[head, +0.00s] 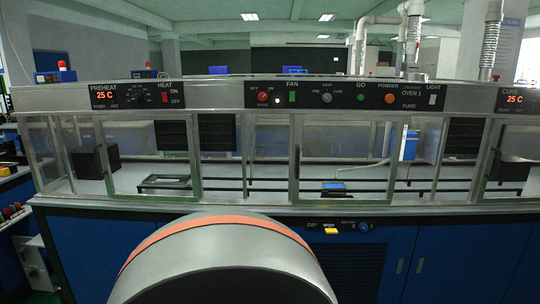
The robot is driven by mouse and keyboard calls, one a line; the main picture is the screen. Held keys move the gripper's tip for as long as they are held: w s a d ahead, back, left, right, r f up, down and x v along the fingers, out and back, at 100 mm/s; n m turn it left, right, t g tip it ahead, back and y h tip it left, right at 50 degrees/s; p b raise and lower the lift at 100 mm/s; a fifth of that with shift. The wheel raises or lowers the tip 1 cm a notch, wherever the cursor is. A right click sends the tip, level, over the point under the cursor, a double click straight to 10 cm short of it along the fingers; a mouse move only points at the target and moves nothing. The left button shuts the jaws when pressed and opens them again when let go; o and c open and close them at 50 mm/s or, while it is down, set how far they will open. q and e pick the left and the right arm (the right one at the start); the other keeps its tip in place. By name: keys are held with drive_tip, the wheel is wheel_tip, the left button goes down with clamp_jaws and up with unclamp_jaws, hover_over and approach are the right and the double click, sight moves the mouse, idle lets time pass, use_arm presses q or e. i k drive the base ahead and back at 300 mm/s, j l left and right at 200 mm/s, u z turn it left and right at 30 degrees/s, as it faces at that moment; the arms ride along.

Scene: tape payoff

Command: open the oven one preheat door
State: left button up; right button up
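The oven one preheat section is on the left of the long bench-top machine in the head view, below the panel labelled PREHEAT (102,95), which reads 25 C. A clear, metal-framed door panel (150,155) stands upright there, in line with the front of the machine. I cannot tell for sure whether it is fully closed. A black block (90,162) and a dark flat tray (165,182) show through the clear front. Neither of my grippers shows in this view.
The control panel (345,95) labelled OVEN 1 runs along the top middle. A CURE display (515,97) is at the right. Blue cabinets (460,262) fill the space below the machine. A blue device (335,186) lies behind the front glass. Coloured buttons (14,211) are at far left.

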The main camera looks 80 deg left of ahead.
sight(97, 119)
drive_tip(key=u, duration=3.15)
